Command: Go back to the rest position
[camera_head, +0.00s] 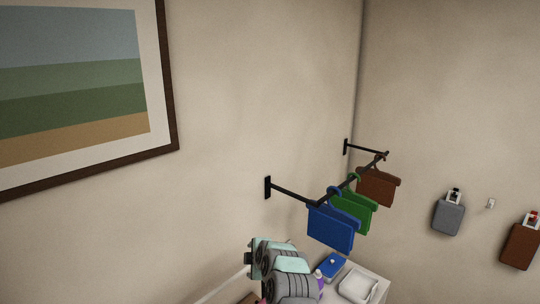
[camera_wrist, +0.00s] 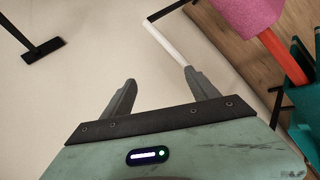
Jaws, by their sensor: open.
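My gripper (camera_wrist: 160,80) is open in the wrist view, its two grey fingers apart with only pale wall between them. Nothing is held. In the head view my arm shows as mint and grey links low in the middle, left of the counter. The gripper's fingers cannot be made out there.
A wall rail (camera_head: 345,180) carries blue (camera_head: 330,228), green (camera_head: 353,210) and brown (camera_head: 377,187) hanging pieces. Below are a blue box (camera_head: 331,268) and a white tray (camera_head: 358,287). In the wrist view, a pink object (camera_wrist: 245,14) and a teal object (camera_wrist: 306,105) lie right.

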